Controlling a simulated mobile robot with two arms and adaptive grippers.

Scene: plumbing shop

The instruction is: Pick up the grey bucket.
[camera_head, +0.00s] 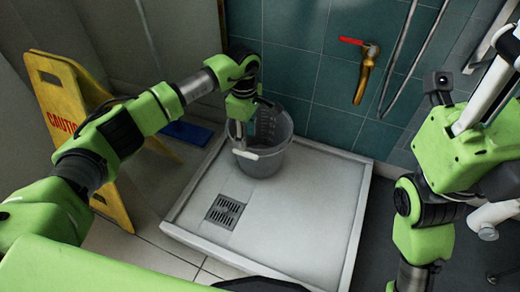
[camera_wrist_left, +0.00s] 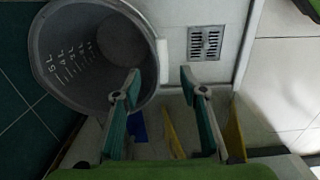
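The grey bucket (camera_head: 272,163) stands upright on the white shower tray (camera_head: 300,222), near the tiled wall. In the left wrist view the bucket (camera_wrist_left: 50,42) is at the upper left, with dark-grey inside and white measuring marks. Its white handle grip (camera_wrist_left: 163,62) hangs at the rim's side. My left gripper (camera_wrist_left: 160,83) is open, with one finger overlapping the bucket rim and the other beyond the handle grip. In the head view my left gripper (camera_head: 240,138) is at the bucket's left rim, partly hiding it. My right gripper is out of view.
A yellow caution sign (camera_head: 67,108) stands left of the tray. A blue object (camera_head: 188,133) lies on the floor behind my left arm. A tap with a red lever (camera_head: 364,68) is on the wall. A drain grate (camera_head: 225,211) lies in the tray; the tray's right part is clear.

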